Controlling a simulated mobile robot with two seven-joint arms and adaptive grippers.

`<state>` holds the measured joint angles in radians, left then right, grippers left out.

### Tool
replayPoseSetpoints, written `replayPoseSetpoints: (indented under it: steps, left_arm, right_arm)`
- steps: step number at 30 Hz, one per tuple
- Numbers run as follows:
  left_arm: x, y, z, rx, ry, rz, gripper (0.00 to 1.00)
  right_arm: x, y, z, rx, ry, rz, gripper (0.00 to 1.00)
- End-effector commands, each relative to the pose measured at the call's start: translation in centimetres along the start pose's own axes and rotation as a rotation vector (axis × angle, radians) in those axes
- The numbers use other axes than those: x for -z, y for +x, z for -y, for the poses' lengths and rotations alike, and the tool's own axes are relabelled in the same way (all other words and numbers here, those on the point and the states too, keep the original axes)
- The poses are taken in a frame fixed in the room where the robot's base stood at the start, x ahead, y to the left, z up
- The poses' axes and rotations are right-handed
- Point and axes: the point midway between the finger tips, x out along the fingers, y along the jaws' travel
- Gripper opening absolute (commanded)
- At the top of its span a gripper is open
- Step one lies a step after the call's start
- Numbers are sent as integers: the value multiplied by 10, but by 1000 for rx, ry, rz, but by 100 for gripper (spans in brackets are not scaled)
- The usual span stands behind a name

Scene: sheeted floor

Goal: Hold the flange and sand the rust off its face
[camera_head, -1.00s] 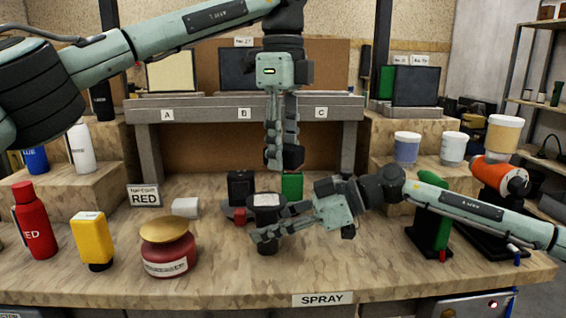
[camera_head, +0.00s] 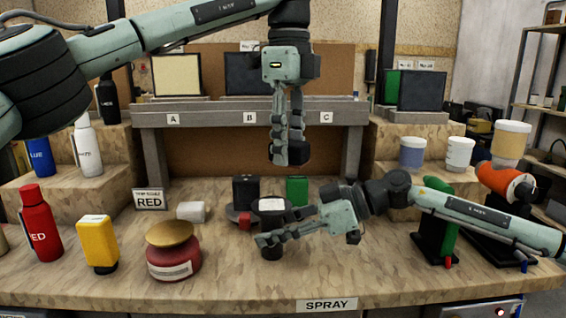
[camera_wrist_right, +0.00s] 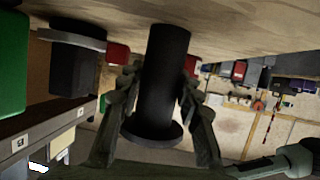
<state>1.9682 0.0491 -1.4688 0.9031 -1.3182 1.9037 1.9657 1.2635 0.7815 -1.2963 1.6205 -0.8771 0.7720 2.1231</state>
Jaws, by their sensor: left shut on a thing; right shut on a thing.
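The flange appears as a black spool-shaped piece with a wide disc top (camera_head: 270,204), near the middle of the bench. In the right wrist view its dark stem (camera_wrist_right: 163,80) and disc rim (camera_wrist_right: 152,132) show between the fingers. My right gripper (camera_head: 268,239) is shut around the stem; it also shows in the right wrist view (camera_wrist_right: 158,95). I cannot tell whether the foot touches the bench. My left gripper (camera_head: 287,158) points down above and behind the flange, apart from it. It is shut on a dark thing, mostly hidden by the fingers. Rust is not discernible.
Behind the flange stand a black block (camera_head: 246,190) and a green block (camera_head: 297,189). A green-and-black stand (camera_head: 437,231) is right. The front bench strip is clear.

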Motion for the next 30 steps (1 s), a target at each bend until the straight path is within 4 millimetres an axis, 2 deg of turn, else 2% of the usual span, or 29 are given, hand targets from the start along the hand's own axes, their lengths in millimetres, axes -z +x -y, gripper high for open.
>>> replayPoseSetpoints:
  steps: [8, 27, 30]
  left_arm:
    - [0, 16, 0, -1, 0, -2, 11]
    - [0, 77, 0, -1, 1, -2, 11]
    - [-9, 80, -5, 0, -2, -1, 11]
  right_arm:
    - [1, 0, 0, -1, 0, -1, 0]
    - [1, 0, 0, -1, 0, -1, 0]
    - [1, 0, 0, -1, 0, -1, 0]
